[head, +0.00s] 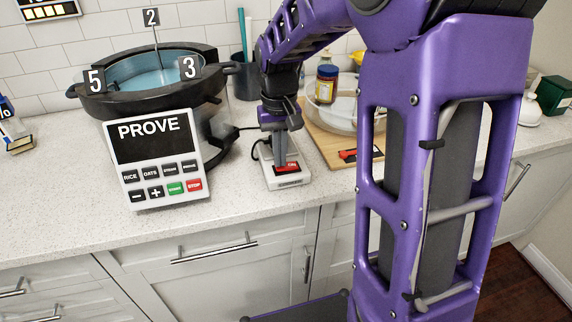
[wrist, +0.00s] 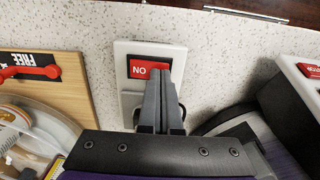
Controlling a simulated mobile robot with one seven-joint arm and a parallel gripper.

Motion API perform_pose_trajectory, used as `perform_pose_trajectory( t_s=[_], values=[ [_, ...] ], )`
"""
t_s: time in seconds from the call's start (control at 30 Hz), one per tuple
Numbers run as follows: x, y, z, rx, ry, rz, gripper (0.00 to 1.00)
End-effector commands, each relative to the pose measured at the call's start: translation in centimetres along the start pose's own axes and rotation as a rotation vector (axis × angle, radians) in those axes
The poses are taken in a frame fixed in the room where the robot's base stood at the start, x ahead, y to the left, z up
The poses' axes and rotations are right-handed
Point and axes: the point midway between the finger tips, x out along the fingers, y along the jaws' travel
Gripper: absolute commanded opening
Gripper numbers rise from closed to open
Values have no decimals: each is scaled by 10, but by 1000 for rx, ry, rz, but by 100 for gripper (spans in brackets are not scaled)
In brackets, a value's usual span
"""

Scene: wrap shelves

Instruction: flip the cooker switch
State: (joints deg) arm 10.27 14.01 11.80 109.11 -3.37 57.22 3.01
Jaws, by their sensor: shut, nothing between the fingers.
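The switch is a red rocker (head: 291,168) on a white plate (head: 283,184) lying on the counter, just right of the cooker (head: 150,88). In the wrist view the rocker (wrist: 140,66) shows upside-down lettering that reads as part of "ON". My gripper (head: 280,163) points down at the switch, shut with nothing between its fingers. In the wrist view the fingertips (wrist: 161,75) overlap the right part of the rocker and hide it. I cannot tell whether they touch it. The cooker's panel reads "PROVE".
A wooden board (head: 318,142) with a clear bowl (head: 340,115), a jar (head: 326,85) and a red-handled item (head: 348,155) lies to the right. A cable runs beside the plate. The counter's front strip (head: 240,190) is free.

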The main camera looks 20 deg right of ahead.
Motion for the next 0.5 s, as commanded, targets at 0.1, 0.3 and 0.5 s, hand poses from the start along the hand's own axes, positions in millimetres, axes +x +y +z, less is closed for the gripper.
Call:
perform_pose_trajectory(
  t_s=[0.1,0.3,0.5],
  values=[
    [3,0,0,0,-1,0,0],
    [4,0,0,0,-1,0,0],
    [-5,0,0,0,0,0,0]
  ],
)
